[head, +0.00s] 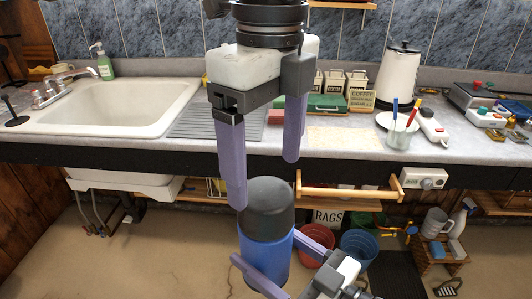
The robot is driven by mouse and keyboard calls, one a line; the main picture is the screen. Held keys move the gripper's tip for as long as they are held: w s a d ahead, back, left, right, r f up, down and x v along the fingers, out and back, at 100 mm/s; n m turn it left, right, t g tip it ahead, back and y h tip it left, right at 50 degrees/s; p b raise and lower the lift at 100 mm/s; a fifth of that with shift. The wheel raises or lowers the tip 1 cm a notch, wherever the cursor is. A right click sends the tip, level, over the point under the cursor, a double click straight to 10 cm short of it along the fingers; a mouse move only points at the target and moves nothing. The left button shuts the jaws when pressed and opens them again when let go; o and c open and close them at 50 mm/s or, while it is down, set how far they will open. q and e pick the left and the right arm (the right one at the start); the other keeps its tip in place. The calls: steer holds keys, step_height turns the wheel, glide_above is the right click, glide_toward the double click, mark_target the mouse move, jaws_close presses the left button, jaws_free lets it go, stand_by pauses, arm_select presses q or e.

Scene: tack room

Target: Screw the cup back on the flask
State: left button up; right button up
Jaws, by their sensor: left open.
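The blue flask (265,258) is upright in the lower middle of the head view, in front of the counter. The dark grey cup (267,210) sits upside down on its top; I cannot tell how tightly it is screwed. My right gripper (265,246) comes from the lower right, its purple fingers on either side of the flask body, shut on it and holding it in the air. My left gripper (265,181) points down from above, open and empty. Its fingers are wide apart, one tip overlapping the cup's left edge in the picture; contact is unclear.
Behind stands the counter (330,150) with a sink (110,108), a white kettle (398,78) and a glass holding pens (397,130). A wooden rail (345,194) runs along its front. Buckets (357,247) and a small wooden stand (437,262) are on the floor at right.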

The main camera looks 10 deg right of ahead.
mark_target(266, 192)
arm_select(q)
steer(key=n, duration=0.6)
steer(key=shift+w+r+n, duration=0.2)
steer(key=shift+n, duration=0.1)
steer(key=shift+f, duration=4)
